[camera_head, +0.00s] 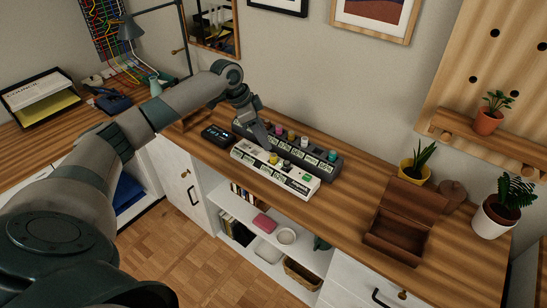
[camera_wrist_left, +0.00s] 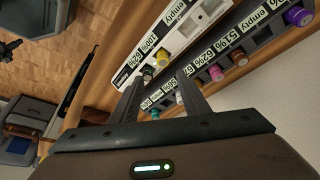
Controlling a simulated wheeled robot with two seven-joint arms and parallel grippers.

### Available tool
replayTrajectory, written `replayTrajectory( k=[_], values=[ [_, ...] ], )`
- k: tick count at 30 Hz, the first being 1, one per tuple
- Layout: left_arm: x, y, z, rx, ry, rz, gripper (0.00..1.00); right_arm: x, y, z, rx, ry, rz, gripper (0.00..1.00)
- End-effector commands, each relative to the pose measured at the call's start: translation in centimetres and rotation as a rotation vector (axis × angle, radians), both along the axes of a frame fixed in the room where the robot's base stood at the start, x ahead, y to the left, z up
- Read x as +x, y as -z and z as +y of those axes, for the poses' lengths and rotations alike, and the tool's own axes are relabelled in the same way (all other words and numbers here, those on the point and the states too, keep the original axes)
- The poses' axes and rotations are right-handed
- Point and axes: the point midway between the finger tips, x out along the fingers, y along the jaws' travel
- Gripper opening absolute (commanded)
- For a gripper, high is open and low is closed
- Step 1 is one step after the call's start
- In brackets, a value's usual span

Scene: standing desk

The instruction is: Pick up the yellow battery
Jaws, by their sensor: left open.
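The yellow battery (camera_head: 273,158) stands upright in the white charger (camera_head: 245,157), beside a dark battery (camera_head: 287,164) on its right. My right gripper is out of view.
A dark charger (camera_head: 320,165) with teal, pink, brown and purple batteries stands close behind the white one. A small black device (camera_head: 217,135) lies to the left. An open wooden box (camera_head: 397,235) and potted plants are at right. The desk between chargers and box is clear.

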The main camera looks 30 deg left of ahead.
Motion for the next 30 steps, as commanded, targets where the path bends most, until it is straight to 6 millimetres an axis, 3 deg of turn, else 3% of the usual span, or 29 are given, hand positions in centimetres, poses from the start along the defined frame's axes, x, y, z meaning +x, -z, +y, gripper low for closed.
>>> replayTrajectory(
  k=[7, 23, 30],
  values=[
    [0.8, 2.8, -0.9, -0.001, -0.001, 0.001, 0.42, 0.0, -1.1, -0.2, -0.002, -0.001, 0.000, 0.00],
    [1.1, 3.6, -1.0, -0.001, -0.001, 0.001, 0.42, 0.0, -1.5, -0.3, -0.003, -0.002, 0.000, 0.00],
    [1.8, 5.9, -0.9, -0.001, -0.001, 0.003, 0.42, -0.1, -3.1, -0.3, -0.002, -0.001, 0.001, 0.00]
  ],
)
